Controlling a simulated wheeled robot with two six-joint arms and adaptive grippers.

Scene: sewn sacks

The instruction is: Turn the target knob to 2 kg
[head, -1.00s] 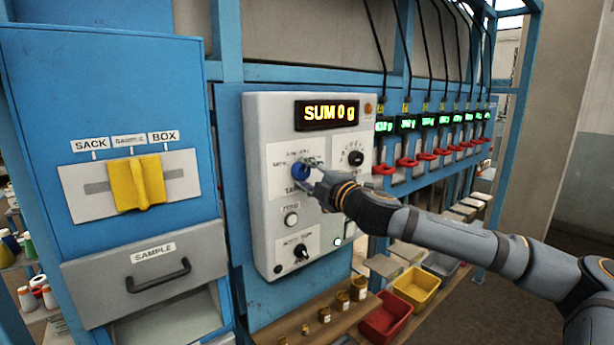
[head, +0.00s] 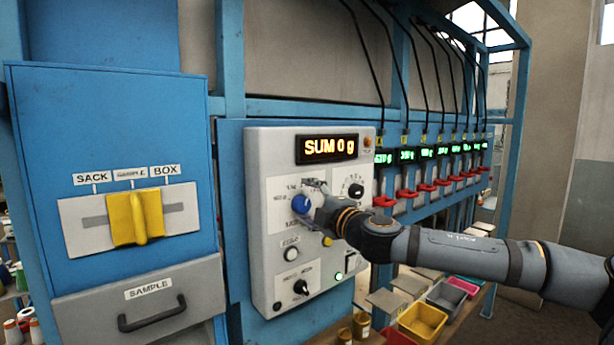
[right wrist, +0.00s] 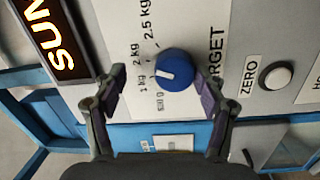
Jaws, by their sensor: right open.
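The blue target knob (head: 301,204) sits on the grey control panel (head: 262,160), partly hidden by my right gripper (head: 316,207). In the right wrist view the knob (right wrist: 176,71) shows fully, with the word TARGET partly cut beside it. Labels 500 g, 1 kg, 2 kg and 2.5 kg stand around it. The knob's white mark points between 1 kg and 2 kg, seemingly nearer 1 kg. My left gripper is out of view.
The display (head: 328,149) reads SUM 0 g. A small black knob (head: 356,188), a ZERO button (head: 291,254) and a lower black knob (head: 300,287) are close by on the panel. A yellow selector (head: 136,218) is at left. Red levers and coloured bins are at right.

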